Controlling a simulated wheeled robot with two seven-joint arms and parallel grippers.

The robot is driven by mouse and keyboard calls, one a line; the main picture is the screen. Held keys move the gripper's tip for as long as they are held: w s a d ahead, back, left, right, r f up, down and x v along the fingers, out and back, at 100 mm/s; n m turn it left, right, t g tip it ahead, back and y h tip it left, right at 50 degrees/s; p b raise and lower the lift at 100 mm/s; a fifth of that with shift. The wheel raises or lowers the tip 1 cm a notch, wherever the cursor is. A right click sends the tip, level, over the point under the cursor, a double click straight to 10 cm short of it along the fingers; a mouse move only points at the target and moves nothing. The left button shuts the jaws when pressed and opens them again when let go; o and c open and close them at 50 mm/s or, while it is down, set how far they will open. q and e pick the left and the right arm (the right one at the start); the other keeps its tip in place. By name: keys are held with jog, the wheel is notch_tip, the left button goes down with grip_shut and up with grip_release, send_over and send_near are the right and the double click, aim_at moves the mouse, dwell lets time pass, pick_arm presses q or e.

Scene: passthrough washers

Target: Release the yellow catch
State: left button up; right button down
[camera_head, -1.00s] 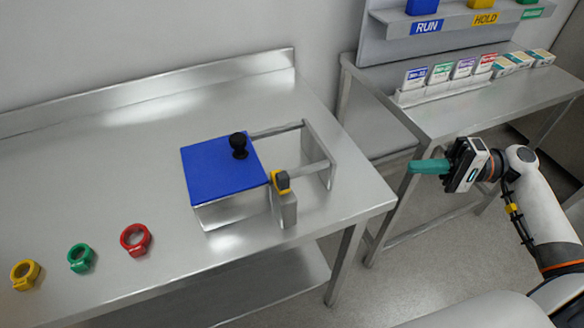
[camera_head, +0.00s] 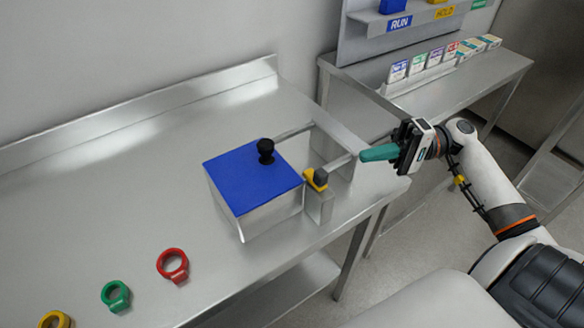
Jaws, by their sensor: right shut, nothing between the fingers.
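The yellow catch (camera_head: 316,179) sits on a small metal post (camera_head: 319,207) at the front right corner of a metal box. The box has a blue sliding lid (camera_head: 252,177) with a black knob (camera_head: 266,150) and rails reaching to the right. The catch has a dark part on top. My right gripper (camera_head: 364,154) comes in from the right with its teal fingers shut and empty. In the picture its fingertips are just right of the catch, near the end of the rail frame; there is a visible gap to the catch. My left gripper is not in view.
A red ring (camera_head: 173,265), a green ring (camera_head: 115,296) and a yellow ring (camera_head: 55,320) lie at the front left of the steel table (camera_head: 120,180). A second table behind holds several small boxes (camera_head: 440,58) below a shelf (camera_head: 430,15) with RUN and HOLD labels.

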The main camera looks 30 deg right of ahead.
aim_at(315, 175)
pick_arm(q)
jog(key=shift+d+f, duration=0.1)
pick_arm(e)
jog(key=x, duration=1)
jog(key=shift+s, duration=0.1)
dwell(0.4)
